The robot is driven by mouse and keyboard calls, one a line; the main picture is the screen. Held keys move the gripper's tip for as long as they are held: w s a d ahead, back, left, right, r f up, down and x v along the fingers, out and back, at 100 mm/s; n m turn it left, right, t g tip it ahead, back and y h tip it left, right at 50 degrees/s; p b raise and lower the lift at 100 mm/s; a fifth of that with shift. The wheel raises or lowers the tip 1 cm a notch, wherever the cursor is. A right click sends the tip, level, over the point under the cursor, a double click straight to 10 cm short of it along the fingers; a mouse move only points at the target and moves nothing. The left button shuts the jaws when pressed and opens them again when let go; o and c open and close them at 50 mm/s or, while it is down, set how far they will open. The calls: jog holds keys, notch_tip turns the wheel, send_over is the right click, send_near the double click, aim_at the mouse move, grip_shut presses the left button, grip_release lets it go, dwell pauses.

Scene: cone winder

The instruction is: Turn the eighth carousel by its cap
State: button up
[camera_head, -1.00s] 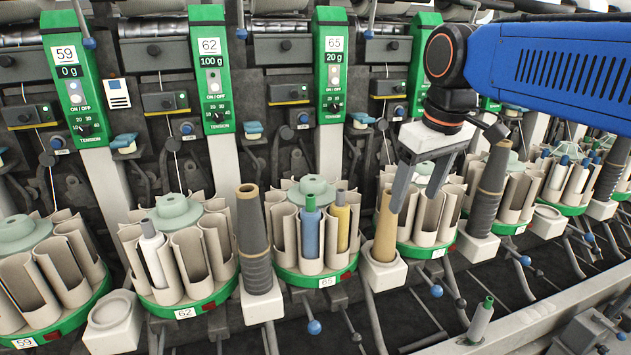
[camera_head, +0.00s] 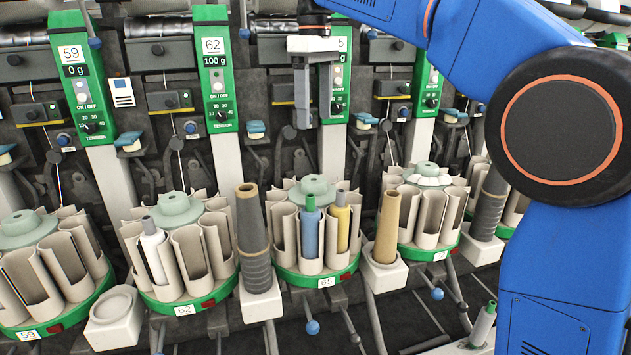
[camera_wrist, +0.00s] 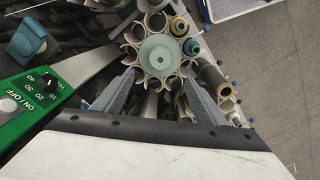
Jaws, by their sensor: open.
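The carousel labelled 65 (camera_head: 317,276) stands in the middle of the head view. It has a round pale green cap (camera_head: 311,187) at its top, ringed by beige open cups. A blue bobbin (camera_head: 310,228) and a yellow bobbin (camera_head: 341,224) stand in its cups. My gripper (camera_head: 314,122) is open and empty, pointing down above and behind this cap, apart from it. In the wrist view the cap (camera_wrist: 160,55) lies ahead of my spread fingers (camera_wrist: 158,78). I cannot tell from the labels which carousel is the eighth.
Carousel 62 (camera_head: 182,300) stands left, another carousel (camera_head: 440,252) right. Upright cones, one grey-wrapped (camera_head: 254,240) and one tan (camera_head: 387,228), flank carousel 65. Green tension panels (camera_head: 216,70) rise behind, one close beside my gripper. Levers with blue knobs (camera_head: 313,327) stick out in front.

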aim_at(314, 179)
notch_tip(314, 179, down, 17)
jog(key=shift+a+f, duration=0.15)
dwell(0.6)
jog(key=c, duration=1.5)
